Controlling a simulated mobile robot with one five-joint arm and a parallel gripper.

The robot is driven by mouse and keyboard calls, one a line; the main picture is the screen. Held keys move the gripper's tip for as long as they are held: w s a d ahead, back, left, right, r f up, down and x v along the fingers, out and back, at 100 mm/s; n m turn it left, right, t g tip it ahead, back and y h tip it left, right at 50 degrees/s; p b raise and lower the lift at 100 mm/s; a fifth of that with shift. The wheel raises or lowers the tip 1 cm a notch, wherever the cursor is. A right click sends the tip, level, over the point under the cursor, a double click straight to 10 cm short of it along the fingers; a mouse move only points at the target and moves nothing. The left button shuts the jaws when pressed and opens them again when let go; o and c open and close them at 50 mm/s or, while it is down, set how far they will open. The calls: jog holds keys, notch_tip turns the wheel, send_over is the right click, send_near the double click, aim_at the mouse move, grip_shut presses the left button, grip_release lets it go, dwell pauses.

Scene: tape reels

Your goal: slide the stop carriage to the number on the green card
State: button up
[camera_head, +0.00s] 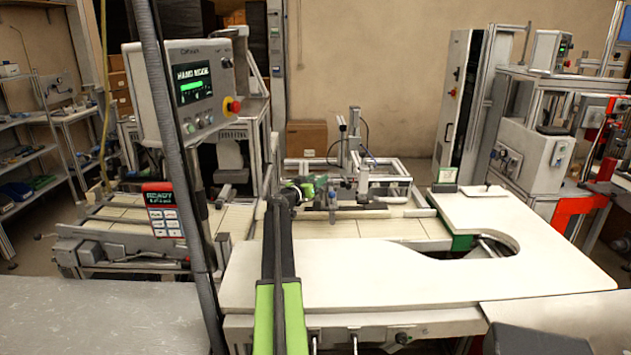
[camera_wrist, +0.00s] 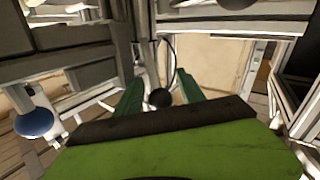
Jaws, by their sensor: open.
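My gripper (camera_head: 306,190) is over the middle of the conveyor bench in the head view. Its two green fingers also show in the wrist view (camera_wrist: 160,92), spread apart with nothing clamped between them. A round black knob (camera_wrist: 160,98) appears between the fingers in the wrist view; I cannot tell how far beyond the tips it is. A small upright post (camera_head: 332,196) stands just right of the gripper on a dark rail (camera_head: 350,213); it may be the stop carriage.
A pale tabletop (camera_head: 400,280) with a rounded cut-out lies in front, mostly clear. A metal frame with a vertical cylinder (camera_head: 363,180) stands right of my gripper. A control panel (camera_head: 190,90) and a red keypad (camera_head: 163,210) are at left.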

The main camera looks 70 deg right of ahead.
grip_shut()
jog(key=shift+s, duration=0.1)
dwell(1.3)
